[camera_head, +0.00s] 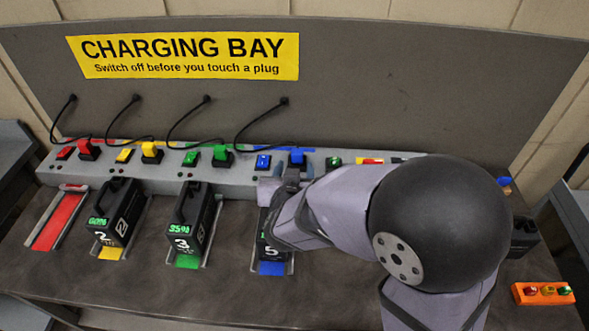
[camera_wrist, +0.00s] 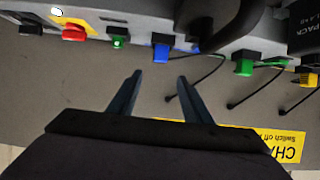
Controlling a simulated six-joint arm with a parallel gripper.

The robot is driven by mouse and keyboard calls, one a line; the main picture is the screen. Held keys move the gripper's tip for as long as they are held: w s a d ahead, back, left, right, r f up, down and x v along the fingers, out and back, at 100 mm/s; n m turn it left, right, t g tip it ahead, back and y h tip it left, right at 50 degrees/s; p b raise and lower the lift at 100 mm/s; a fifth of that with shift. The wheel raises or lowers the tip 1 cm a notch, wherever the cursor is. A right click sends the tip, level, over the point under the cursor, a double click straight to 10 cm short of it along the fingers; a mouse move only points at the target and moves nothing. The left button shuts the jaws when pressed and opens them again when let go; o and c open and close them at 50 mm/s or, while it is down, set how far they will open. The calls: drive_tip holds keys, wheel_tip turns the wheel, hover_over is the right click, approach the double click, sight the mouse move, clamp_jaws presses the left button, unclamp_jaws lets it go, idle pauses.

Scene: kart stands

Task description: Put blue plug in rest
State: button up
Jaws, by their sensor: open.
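The blue plug (camera_head: 297,157) sits upright on the grey rail, beside a blue switch (camera_head: 263,162); a black cable runs to it from the back panel. In the wrist view the blue plug (camera_wrist: 161,48) shows beyond the fingertips. My gripper (camera_head: 291,180) is open and empty, just in front of the blue plug and above the number 5 pack (camera_head: 266,238). Its two fingers (camera_wrist: 159,77) are spread apart in the wrist view. A blue strip (camera_head: 300,149) marks the rail's back edge behind the plug. I cannot clearly make out the blue plug's rest.
Red (camera_head: 85,147), yellow (camera_head: 151,149) and green (camera_head: 222,154) plugs stand to the left, with cables looping behind. Packs 2 (camera_head: 117,212) and 3 (camera_head: 193,222) stand in front. An orange block (camera_head: 543,293) with coloured lamps lies at right. My arm hides much of the right side.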

drive_tip(key=shift+s+r, duration=0.1)
drive_tip(key=shift+s, duration=0.05)
drive_tip(key=s+d+f+g, duration=0.4)
drive_tip(key=s+d+g, duration=0.2)
drive_tip(key=s+d, duration=0.3)
drive_tip(key=s+d+f+g, duration=0.4)
drive_tip(key=s+d+g, duration=0.2)
drive_tip(key=s+d, duration=0.3)
drive_tip(key=s, duration=0.3)
drive_tip(key=shift+d+f+g, duration=0.3)
drive_tip(key=shift+f+g, duration=0.05)
drive_tip(key=shift+g, duration=0.05)
drive_tip(key=shift+o, duration=0.5)
idle(1.1)
